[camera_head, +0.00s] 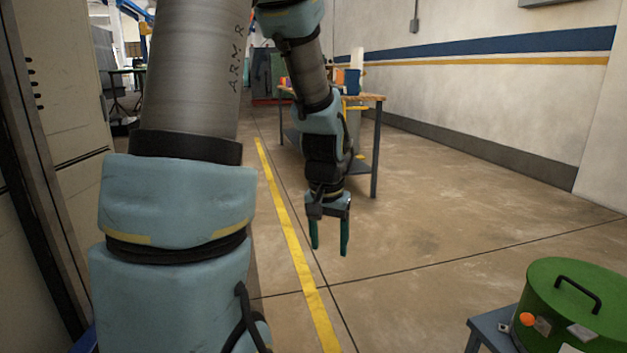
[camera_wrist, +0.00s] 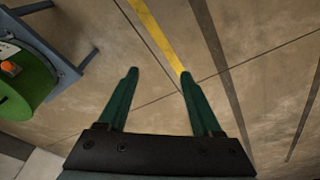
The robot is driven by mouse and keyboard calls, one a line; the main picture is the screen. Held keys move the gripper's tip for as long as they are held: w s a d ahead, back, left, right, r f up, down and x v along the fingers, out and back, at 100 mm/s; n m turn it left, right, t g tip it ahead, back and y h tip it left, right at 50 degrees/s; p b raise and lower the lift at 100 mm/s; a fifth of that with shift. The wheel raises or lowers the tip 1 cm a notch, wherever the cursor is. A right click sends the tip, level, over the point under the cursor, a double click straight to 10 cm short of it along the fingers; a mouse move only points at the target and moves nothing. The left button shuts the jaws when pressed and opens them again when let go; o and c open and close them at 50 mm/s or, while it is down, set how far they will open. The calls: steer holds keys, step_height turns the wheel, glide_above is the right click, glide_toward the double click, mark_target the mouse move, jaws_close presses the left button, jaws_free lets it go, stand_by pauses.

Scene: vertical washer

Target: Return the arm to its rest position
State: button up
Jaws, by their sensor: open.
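My gripper (camera_head: 330,250) hangs at the end of my arm near the middle of the head view, fingers pointing down. Its two green fingers are apart, with nothing between them. It is in the air over bare floor. In the wrist view my gripper (camera_wrist: 157,76) also shows open and empty, with the floor and a yellow line beyond the fingertips. My arm's large upper links fill the left-middle of the head view.
A green drum (camera_head: 575,305) with a black handle and an orange knob stands on a grey stand (camera_head: 482,325) at lower right. A workbench (camera_head: 374,98) with items is behind my arm. A cabinet (camera_head: 62,85) is at left. The middle-right floor is clear.

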steer(key=s+a+r+n+p, duration=0.2)
steer(key=s+a+r+n, duration=0.15)
steer(key=s+a, duration=0.55)
step_height(320, 180, up, 21)
steer(key=w+a+p, duration=0.1)
steer(key=p, duration=2)
steer(key=shift+w+f, duration=0.15)
steer(key=shift+w, duration=0.25)
